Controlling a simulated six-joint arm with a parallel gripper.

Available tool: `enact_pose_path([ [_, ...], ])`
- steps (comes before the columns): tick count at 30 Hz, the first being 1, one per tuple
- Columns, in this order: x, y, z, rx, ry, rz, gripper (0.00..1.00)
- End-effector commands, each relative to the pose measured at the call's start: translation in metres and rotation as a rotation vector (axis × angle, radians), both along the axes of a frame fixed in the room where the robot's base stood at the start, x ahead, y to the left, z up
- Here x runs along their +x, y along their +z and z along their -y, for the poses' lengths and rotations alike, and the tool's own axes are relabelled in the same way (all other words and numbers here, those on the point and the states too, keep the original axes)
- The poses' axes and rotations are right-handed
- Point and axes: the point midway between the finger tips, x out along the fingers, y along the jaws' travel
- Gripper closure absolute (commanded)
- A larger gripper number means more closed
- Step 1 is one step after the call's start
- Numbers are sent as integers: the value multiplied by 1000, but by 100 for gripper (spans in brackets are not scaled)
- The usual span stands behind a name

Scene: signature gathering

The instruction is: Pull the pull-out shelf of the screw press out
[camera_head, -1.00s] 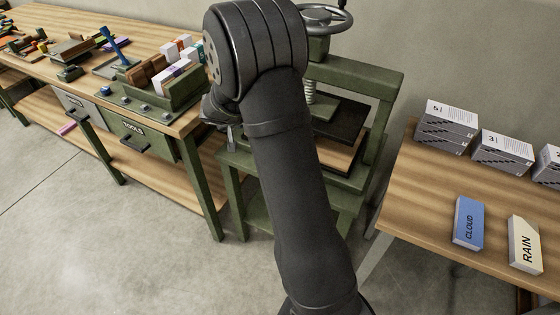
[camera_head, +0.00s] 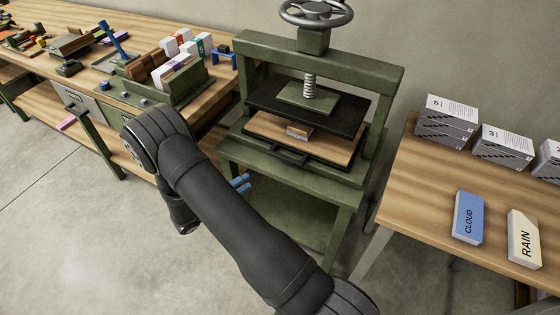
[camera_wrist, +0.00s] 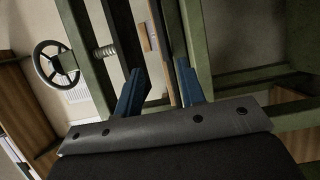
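The green screw press (camera_head: 385,120) stands in the middle of the head view, with a black pressing plate (camera_head: 345,125) under its screw. Its wooden pull-out shelf (camera_head: 335,156) lies below the plate, inside the frame. The shelf has a black handle (camera_head: 287,153) along its front edge, and a small block (camera_head: 299,131) lies on it. My gripper (camera_head: 241,183) is in front of the press, lower than the handle and to its left. In the wrist view my gripper (camera_wrist: 160,72) shows two blue fingers spread apart with nothing held. The shelf's edge shows between and beyond them.
The press handwheel (camera_head: 316,13) is on top. A workbench (camera_head: 215,95) with a green holder of books (camera_head: 185,80) stands left. A table (camera_head: 420,185) with grey boxes and blue and cream blocks stands right. The floor (camera_head: 90,240) in front is clear.

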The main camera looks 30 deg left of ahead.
Motion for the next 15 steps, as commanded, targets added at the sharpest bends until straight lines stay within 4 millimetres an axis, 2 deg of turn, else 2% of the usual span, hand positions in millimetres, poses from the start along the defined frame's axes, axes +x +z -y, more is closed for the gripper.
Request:
enact_pose_path([
  [15,100,0,43,2,-7,-2,64],
])
